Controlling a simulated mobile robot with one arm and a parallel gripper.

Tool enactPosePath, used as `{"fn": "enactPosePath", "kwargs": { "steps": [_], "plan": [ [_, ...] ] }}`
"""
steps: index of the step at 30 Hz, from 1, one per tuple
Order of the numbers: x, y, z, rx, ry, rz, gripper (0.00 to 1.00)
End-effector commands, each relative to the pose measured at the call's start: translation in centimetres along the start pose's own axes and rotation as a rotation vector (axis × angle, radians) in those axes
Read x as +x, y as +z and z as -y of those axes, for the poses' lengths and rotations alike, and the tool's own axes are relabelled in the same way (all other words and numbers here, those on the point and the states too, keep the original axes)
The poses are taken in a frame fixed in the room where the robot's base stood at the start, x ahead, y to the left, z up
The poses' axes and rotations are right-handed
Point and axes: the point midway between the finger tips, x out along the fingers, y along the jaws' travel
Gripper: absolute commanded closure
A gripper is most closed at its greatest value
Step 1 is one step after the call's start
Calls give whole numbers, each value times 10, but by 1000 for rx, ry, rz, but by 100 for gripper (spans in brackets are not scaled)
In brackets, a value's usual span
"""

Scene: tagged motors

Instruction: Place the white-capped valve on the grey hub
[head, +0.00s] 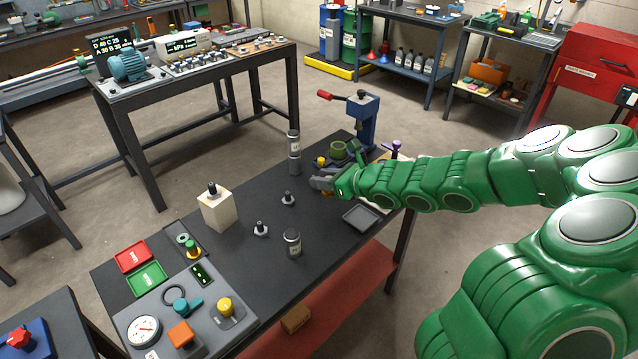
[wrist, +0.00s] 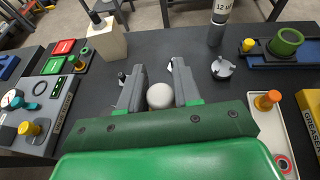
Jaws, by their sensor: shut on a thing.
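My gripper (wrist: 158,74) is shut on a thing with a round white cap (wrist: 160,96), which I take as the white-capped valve. The cap shows between the two grey fingers; the part below it is hidden. In the head view my gripper (head: 322,182) is over the right part of the dark bench, and the valve cannot be made out. Similar pieces (head: 288,198) (head: 261,229) stand mid-bench. Which of these is the grey hub, I cannot tell.
A cream block (head: 216,210) with a black knob and a control panel (head: 190,312) are on the left. Labelled cylinders (head: 293,152) (head: 292,243) stand on the bench. A blue press (head: 362,118) and a green ring (wrist: 285,41) are near my gripper. A grey tray (head: 362,217) lies at the front.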

Motion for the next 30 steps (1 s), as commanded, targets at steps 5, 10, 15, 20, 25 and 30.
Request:
{"fn": "enactPosePath", "kwargs": {
  "steps": [5,10,15,20,25,30],
  "plan": [
    [16,14,26,35,-76,3,100],
    [23,19,40,52,-119,4,100],
    [26,20,44,56,-132,3,100],
    [31,18,48,57,-135,2,100],
    [40,16,56,57,-138,-1,100],
    [49,13,64,57,-136,-3,100]
  ]
}}
